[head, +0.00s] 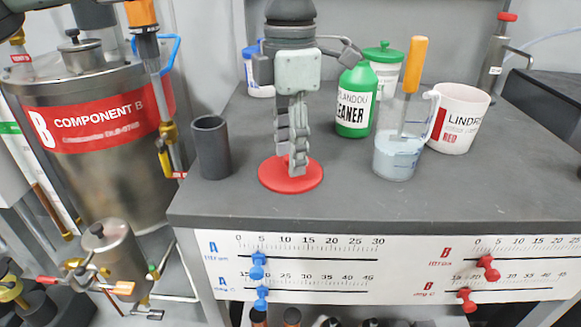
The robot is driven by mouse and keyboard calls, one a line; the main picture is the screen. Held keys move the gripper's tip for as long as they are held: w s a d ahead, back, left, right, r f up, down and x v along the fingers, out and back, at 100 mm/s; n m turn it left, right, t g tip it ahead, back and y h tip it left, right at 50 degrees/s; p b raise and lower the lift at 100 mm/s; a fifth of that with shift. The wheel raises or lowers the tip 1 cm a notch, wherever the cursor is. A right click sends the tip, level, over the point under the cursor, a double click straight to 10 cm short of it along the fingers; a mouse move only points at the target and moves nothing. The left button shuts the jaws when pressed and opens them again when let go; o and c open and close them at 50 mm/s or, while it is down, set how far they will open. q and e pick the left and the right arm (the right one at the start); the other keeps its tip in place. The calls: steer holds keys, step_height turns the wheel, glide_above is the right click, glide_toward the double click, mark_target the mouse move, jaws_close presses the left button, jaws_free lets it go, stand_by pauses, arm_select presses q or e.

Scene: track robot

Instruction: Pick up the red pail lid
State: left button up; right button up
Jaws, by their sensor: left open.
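The red pail lid (275,179) is a flat red disc lying on the dark grey bench top (230,205), near its front edge. My left gripper (297,168) points down over the lid from above, its grey fingers overlapping each other in this view. It is open. The fingertips are at or just above the middle of the lid; I cannot tell whether they touch it. The fingers hide part of the lid. My right gripper does not show.
A dark grey cup (211,150) stands left of the lid. A green cleaner bottle (356,105), a glass beaker (398,160) with an orange-handled tool (413,70) and a white pail (461,120) stand to the right. The bench front between cup and beaker is otherwise clear.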

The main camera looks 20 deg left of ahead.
arm_select(q)
steer(key=shift+f, duration=0.25)
jaws_close()
steer(key=shift+r, duration=0.1)
